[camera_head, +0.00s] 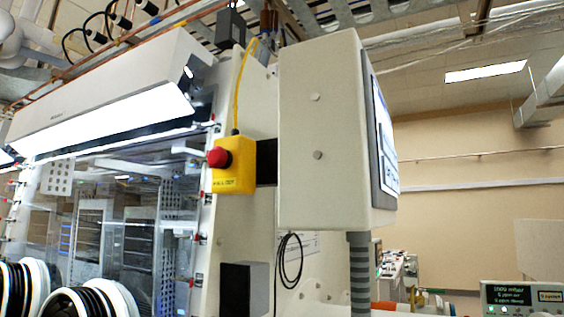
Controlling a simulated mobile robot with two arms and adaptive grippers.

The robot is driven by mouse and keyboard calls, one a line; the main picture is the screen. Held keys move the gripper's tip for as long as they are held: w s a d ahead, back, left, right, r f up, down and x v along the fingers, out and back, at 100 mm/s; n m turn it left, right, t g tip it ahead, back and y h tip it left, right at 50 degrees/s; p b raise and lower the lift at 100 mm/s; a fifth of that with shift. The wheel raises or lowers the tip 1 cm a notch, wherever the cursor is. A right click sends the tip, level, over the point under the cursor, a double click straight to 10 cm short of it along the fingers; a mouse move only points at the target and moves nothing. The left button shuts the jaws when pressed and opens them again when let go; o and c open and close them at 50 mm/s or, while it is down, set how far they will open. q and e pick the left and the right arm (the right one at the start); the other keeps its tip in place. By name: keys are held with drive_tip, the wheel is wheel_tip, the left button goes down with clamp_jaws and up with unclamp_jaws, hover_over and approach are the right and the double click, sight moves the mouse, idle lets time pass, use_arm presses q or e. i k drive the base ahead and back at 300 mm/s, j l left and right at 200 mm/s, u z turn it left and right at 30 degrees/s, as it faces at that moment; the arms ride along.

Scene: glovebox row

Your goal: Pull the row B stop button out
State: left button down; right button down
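A red mushroom-shaped stop button (219,157) sits on the front of a yellow box (236,168) in the head view. The box is fixed on the end panel of the glovebox, and a yellow cable runs up from its top. A label under the button is too small to read clearly. I cannot tell from this angle whether the button is in or out. Neither of my grippers is in view.
A large beige cabinet (318,140) with a screen on its side stands just right of the yellow box. The glovebox window (120,230) and black glove ports (90,302) are at left. A small display (522,297) is at lower right.

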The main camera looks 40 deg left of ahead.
sight(217, 157)
drive_tip(key=u, duration=0.4)
drive_tip(key=j+u, duration=0.1)
drive_tip(key=u, duration=1)
drive_tip(key=l+z, duration=0.45)
drive_tip(key=k+l, duration=0.05)
